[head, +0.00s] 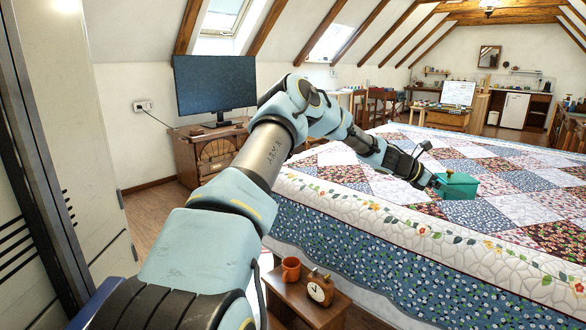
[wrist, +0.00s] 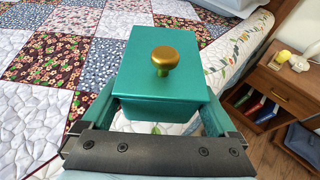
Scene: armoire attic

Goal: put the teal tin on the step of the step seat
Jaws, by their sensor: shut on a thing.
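The teal tin (head: 458,187) is a square box with a lid and a round gold knob. My gripper (head: 438,183) is shut on it, over the quilted bed at the right of the head view. In the wrist view the tin (wrist: 160,80) sits upright between the two fingers, the knob towards the camera. Whether its base touches the quilt is hidden. I cannot make out a step seat for certain in either view.
The bed (head: 420,235) fills the right of the head view. A low wooden stand (head: 318,312) by its near side holds an orange mug (head: 291,269) and a clock (head: 320,289).

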